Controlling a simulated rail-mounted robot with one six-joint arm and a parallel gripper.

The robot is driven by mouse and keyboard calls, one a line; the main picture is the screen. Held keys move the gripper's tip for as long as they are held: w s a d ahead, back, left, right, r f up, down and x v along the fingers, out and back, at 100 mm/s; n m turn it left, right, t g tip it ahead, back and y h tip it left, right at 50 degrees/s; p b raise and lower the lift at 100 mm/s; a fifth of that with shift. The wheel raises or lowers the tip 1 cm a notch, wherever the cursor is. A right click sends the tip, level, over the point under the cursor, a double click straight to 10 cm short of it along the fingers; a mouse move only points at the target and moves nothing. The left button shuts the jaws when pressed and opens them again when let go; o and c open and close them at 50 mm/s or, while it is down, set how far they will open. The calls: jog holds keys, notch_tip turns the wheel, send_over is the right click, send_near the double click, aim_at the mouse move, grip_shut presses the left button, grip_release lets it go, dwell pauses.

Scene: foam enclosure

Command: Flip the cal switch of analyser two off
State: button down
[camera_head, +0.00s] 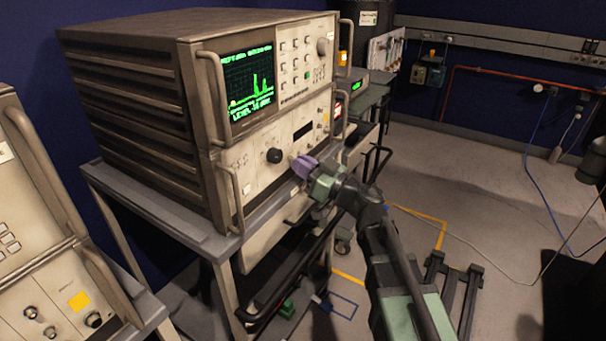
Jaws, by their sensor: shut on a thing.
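A two-unit analyser (255,135) stands on a grey cart in the middle of the view, with a lit green trace on its upper screen. Its lower front panel bears a large dark knob (274,155) and small controls. I cannot read a label that marks it as analyser two. My gripper (303,166), with purple fingers, is at the lower panel, right of the dark knob. It is shut on a small part there, in the place of a switch. The fingers hide that part, so its position cannot be seen.
Another instrument (60,250) with handles and knobs stands at the left front. Metal handles (232,200) stick out at the sides of the analyser's panels. The cart's edge (265,228) runs below the panel. Open floor (480,170) lies to the right, with cables on it.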

dwell(0.4)
jog(key=c, duration=1.2)
grip_release()
jog(key=shift+f, duration=0.1)
jog(key=b+v, duration=0.3)
jog(key=v, duration=0.7)
jog(key=shift+s+d+f+b, duration=0.15)
jog(key=shift+d+f+b, duration=0.1)
jog(key=shift+b, duration=0.05)
